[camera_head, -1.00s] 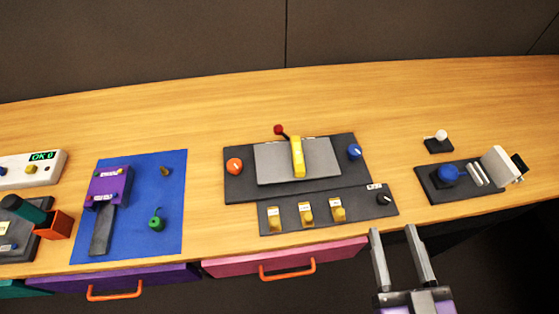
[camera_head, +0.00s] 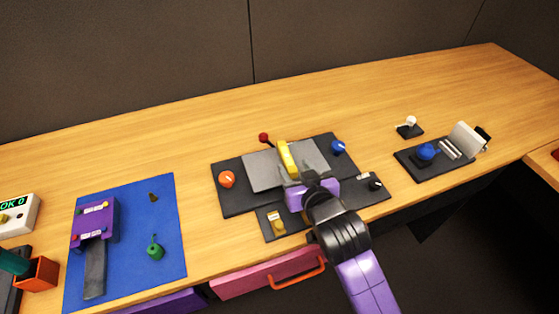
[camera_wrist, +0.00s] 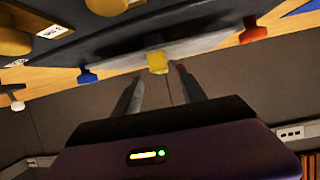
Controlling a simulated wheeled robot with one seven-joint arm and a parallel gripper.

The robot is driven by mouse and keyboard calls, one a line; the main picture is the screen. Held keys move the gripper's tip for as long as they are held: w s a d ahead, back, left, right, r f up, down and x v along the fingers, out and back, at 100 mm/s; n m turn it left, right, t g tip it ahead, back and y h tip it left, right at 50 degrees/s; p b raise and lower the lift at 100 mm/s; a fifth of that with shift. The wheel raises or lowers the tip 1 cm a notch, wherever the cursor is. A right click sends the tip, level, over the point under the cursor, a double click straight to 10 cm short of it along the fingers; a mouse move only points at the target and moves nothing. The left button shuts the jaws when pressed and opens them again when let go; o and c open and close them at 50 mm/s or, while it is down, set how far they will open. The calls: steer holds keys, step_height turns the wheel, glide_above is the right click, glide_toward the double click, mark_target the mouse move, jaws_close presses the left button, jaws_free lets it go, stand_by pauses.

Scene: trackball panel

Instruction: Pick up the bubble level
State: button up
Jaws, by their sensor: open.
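The bubble level appears to be the yellow bar (camera_head: 285,155) lying on the light grey plate (camera_head: 262,172) of the dark middle panel. Its yellow end also shows in the wrist view (camera_wrist: 157,62), just beyond and between the fingertips. My gripper (camera_head: 303,173) is over the near part of that plate, at the near end of the bar, and hides part of the panel. In the wrist view my gripper (camera_wrist: 158,78) has its two fingers apart with nothing held. Whether a finger touches the bar cannot be told.
A panel with yellow switches (camera_head: 278,222) lies in front, partly hidden by my arm. The table behind (camera_head: 230,110) is clear.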

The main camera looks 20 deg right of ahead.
mark_target(288, 158)
steer(key=x, duration=0.7)
steer(key=shift+w+a+r+p, duration=0.15)
steer(key=shift+w+p, duration=0.1)
steer(key=shift+p, duration=0.05)
steer(key=shift+c, duration=0.2)
jaws_close()
